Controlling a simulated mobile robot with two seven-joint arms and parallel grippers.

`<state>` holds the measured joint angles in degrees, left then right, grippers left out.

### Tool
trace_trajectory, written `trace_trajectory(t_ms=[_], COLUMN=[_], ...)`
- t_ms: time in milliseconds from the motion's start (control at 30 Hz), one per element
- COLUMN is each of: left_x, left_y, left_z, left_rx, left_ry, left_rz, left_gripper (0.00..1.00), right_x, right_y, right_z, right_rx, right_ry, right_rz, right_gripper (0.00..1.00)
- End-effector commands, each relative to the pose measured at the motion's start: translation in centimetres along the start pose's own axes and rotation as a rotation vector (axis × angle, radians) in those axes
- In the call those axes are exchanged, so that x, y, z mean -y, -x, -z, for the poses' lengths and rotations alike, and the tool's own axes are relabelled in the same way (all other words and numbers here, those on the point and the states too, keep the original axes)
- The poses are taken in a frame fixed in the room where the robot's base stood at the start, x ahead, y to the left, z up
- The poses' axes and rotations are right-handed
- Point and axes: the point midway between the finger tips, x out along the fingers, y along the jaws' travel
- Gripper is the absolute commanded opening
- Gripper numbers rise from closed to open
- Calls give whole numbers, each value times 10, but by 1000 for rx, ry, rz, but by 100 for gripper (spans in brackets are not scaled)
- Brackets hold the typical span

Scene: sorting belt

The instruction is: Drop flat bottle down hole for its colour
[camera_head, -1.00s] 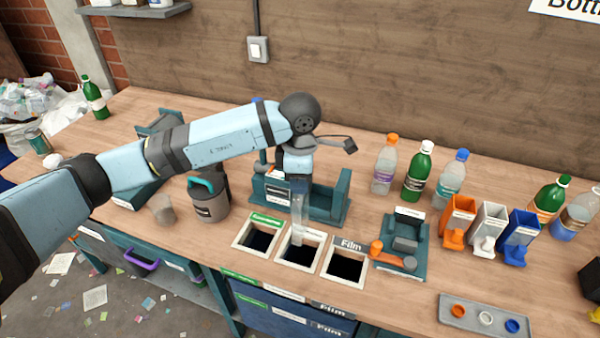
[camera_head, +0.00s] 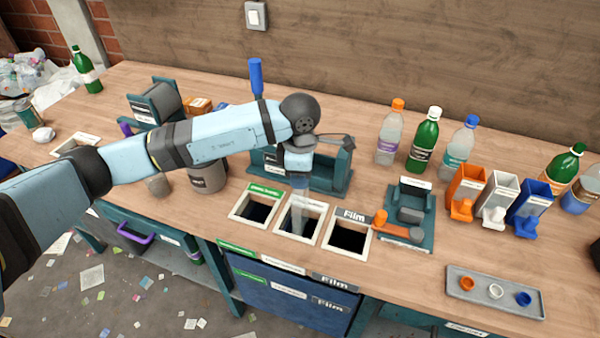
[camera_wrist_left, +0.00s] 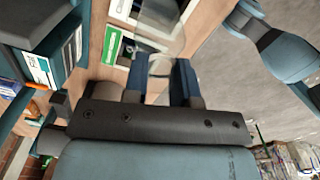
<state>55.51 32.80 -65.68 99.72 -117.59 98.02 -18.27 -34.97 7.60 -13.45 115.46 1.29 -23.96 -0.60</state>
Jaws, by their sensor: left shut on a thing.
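My left gripper (camera_head: 299,178) points down over the middle hole (camera_head: 300,219), and it also shows in the left wrist view (camera_wrist_left: 160,82). It is shut on a clear flat bottle (camera_head: 298,204), which hangs below the fingers at the middle hole; how deep its lower end sits is hard to tell. In the left wrist view the clear bottle (camera_wrist_left: 155,30) extends away from the fingers. The left hole (camera_head: 257,210) has a green label. The right hole (camera_head: 347,238) has a dark label reading Film. My right gripper is not in view.
A teal rack (camera_head: 330,177) stands just behind the holes. Upright bottles (camera_head: 424,140) stand at the back right. Orange, white and blue dispensers (camera_head: 497,197) and a grey tray with caps (camera_head: 490,293) are at the right. A grey canister (camera_head: 207,177) stands left of the holes.

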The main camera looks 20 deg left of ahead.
Motion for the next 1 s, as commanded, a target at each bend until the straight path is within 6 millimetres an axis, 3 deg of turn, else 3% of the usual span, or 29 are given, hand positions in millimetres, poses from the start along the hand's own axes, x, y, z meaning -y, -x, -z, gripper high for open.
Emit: trace_trajectory(t_ms=[167,200,300,667,767,1000], left_x=[0,0,0,-1,-1,-1], left_y=[1,1,1,7,20,74], left_z=[0,0,0,0,0,0], left_rx=[0,0,0,1,3,2], left_ry=[0,0,0,0,0,0], left_rz=[0,0,0,-2,-4,-5], left_gripper=[0,34,55,55,55,55], right_x=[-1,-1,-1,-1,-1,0], right_y=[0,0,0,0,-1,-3], right_z=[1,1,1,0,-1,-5], right_rx=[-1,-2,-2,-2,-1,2], right_ry=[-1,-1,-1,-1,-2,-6], right_rz=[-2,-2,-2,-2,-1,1], right_gripper=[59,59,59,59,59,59])
